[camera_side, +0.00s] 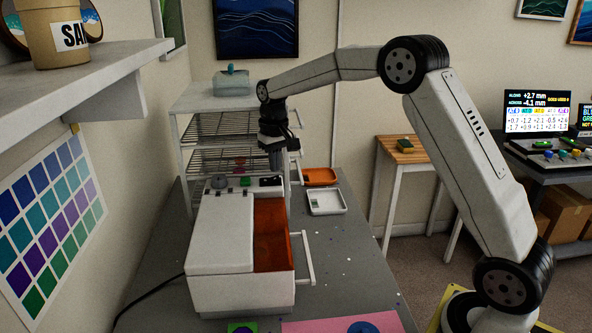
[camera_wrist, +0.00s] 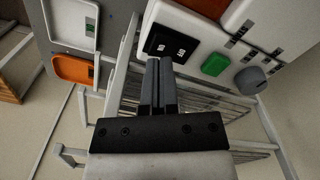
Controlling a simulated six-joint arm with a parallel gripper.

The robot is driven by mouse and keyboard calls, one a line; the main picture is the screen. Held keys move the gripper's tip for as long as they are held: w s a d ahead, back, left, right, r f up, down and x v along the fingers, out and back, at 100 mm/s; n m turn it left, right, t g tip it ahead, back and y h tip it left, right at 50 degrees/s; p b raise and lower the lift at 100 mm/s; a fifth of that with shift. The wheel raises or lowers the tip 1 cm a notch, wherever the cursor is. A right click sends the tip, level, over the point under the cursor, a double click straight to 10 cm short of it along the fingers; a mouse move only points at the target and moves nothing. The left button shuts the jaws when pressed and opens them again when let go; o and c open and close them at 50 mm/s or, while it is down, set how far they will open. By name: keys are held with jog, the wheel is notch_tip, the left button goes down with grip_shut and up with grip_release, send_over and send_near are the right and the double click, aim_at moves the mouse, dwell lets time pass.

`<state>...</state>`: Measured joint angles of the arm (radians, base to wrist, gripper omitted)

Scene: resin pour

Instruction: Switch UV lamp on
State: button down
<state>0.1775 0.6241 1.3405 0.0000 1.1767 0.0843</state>
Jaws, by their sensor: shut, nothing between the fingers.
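The UV lamp (camera_side: 222,235) is a white box with an orange window on the grey table in the side view. Its rear panel carries a grey knob (camera_wrist: 250,79), a green button (camera_wrist: 215,64) and a black switch block (camera_wrist: 171,43) with two small white-marked parts. The same black switch shows in the side view (camera_side: 270,182). My gripper (camera_wrist: 161,62) is shut and empty, its fingertips close to the edge of the black switch in the wrist view. In the side view my gripper (camera_side: 277,170) points down just above the switch; I cannot tell whether it touches.
A wire rack (camera_side: 215,128) stands behind the lamp. An orange tray (camera_side: 320,177) and a white tray (camera_side: 326,202) lie to its right. A white handle (camera_side: 307,258) sticks out from the lamp's right side. A pink mat (camera_side: 340,323) lies in front.

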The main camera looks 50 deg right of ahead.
aim_at(276, 178)
jog(key=shift+f, duration=1.2)
dwell(1.1)
jog(key=shift+r, duration=3.55)
jog(key=shift+f, duration=0.1)
jog(key=s+a+f+n+t, duration=0.1)
jog(key=s+a+f, duration=0.2)
jog(key=s, duration=0.5)
jog(key=s+a+f+n, duration=0.1)
jog(key=s+a+f, duration=0.2)
jog(key=s+f, duration=0.2)
jog(key=s+a+f+n+t, duration=0.1)
jog(key=s+a+f, duration=0.2)
jog(key=s, duration=0.8)
notch_tip(276, 178, down, 2)
jog(key=shift+s+a+t, duration=0.25)
jog(key=shift+s+t, duration=0.05)
jog(key=shift+s, duration=0.05)
